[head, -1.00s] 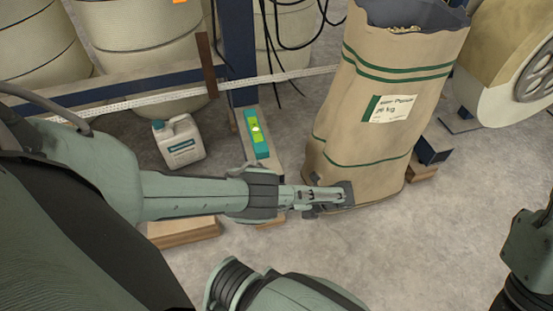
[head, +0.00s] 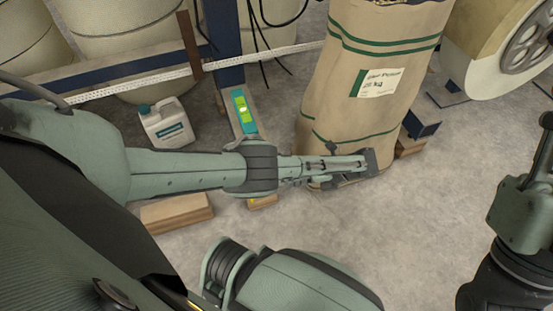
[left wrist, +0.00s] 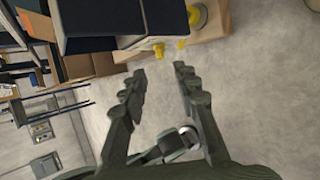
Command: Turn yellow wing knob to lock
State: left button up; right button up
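Small yellow parts show at the top of the left wrist view, beside a dark box-like piece on a wooden block. One yellow piece (left wrist: 182,44) lies just beyond the fingertips, another (left wrist: 158,49) is left of it, and a rounder one (left wrist: 195,15) sits higher up. I cannot tell which is the wing knob. My left gripper (left wrist: 160,72) has its two fingers apart with nothing between them, short of the yellow parts. In the head view the left gripper (head: 368,162) is at the foot of the paper sack. My right arm is at the right edge; its fingers do not show.
The large paper sack (head: 372,115) stands beyond the left gripper. A white canister (head: 167,125) and a teal level-like object (head: 243,110) are behind my left arm. A large roll (head: 500,50) is at the upper right. The concrete floor (head: 400,225) between my arms is clear.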

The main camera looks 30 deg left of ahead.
pick_arm(q)
jog(key=shift+v, duration=1.5)
jog(key=shift+s, duration=0.1)
